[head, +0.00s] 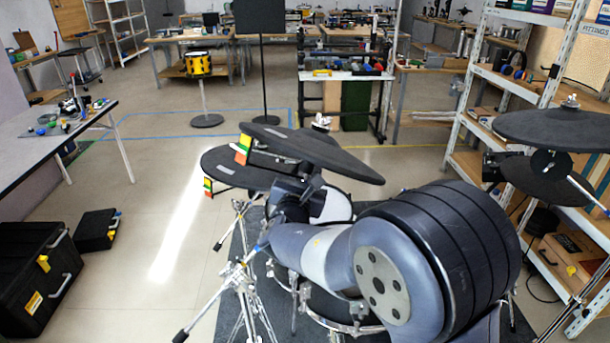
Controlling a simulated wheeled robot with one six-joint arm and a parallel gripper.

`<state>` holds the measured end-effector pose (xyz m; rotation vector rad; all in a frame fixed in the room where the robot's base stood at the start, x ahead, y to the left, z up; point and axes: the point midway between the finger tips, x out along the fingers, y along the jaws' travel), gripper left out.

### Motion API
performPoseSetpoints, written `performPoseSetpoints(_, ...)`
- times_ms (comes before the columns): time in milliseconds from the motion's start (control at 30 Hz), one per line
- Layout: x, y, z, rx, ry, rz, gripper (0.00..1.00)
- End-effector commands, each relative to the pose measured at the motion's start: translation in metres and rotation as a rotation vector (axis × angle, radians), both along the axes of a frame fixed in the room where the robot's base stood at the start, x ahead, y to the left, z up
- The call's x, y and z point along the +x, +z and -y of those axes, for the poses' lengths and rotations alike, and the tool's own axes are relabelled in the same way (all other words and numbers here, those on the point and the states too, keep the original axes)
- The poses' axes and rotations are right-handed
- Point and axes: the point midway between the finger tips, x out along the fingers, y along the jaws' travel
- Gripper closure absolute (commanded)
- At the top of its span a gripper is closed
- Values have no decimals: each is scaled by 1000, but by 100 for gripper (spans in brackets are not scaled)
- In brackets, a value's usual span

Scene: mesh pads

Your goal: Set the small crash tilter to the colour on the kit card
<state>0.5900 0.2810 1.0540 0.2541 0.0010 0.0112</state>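Two dark cymbals overlap at the centre left: an upper cymbal (325,155), tilted down to the right, and a lower cymbal (222,158) partly behind it. A colour strip in red, yellow and green (243,149) sits at the upper cymbal's left edge, and a similar strip (208,187) hangs by the lower one. I cannot tell which is the small crash, or make out a tilter setting. My arm reaches in from the lower right; its dark end, my gripper (296,190), is just under the upper cymbal. Its fingers cannot be made out. No kit card is readable.
More cymbals (560,128) stand at the right before a metal shelf (470,115). Stand legs (240,275) and drums crowd the space under my arm. A black music stand (263,60) and a yellow drum (198,64) stand behind. Floor at left is clear beside black cases (30,270).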

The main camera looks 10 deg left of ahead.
Motion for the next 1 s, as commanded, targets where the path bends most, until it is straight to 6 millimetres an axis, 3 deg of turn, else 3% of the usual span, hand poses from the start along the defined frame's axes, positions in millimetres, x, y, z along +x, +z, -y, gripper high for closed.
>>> performPoseSetpoints(133, 0, 0, 0, 0, 0, 0, 70)
performPoseSetpoints(500, 0, 0, 0, 0, 0, 0, 100)
performPoseSetpoints(1000, -1, -1, 0, -3, 0, 6, 100)
